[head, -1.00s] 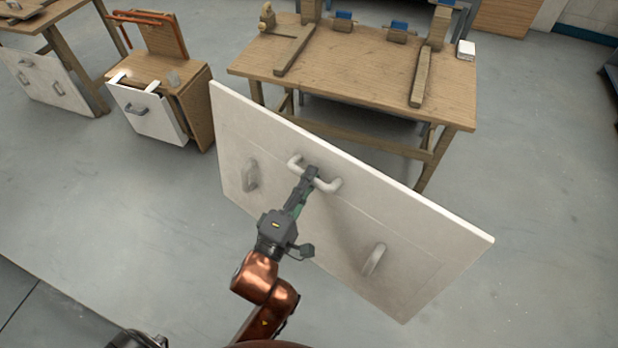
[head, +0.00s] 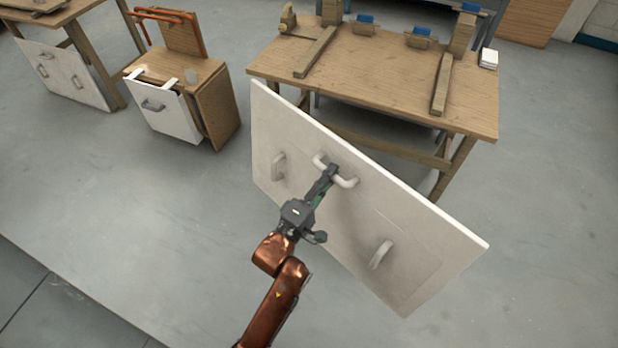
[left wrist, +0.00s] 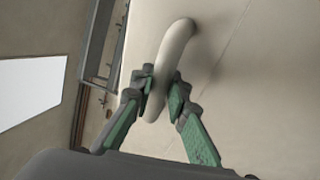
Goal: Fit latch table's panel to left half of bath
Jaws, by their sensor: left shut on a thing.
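A large white panel (head: 345,215) with three pale handles is held tilted in front of me in the head view. My left gripper (head: 331,174) is shut on the panel's top middle handle (head: 348,182). In the left wrist view the two green-and-grey fingers (left wrist: 161,88) close around the curved handle (left wrist: 175,52), with the panel face (left wrist: 250,75) behind it. The other two handles, at the left (head: 278,166) and lower right (head: 381,253), are free. The bath cannot be made out in these views. My right gripper is not in view.
A wooden workbench (head: 395,85) with wooden bars and blue-topped clamps stands just behind the panel. A small wooden cabinet (head: 222,112) with a white front stands to the left. Another white panel (head: 62,78) leans at a table at far left. Grey floor (head: 120,220) is open at left.

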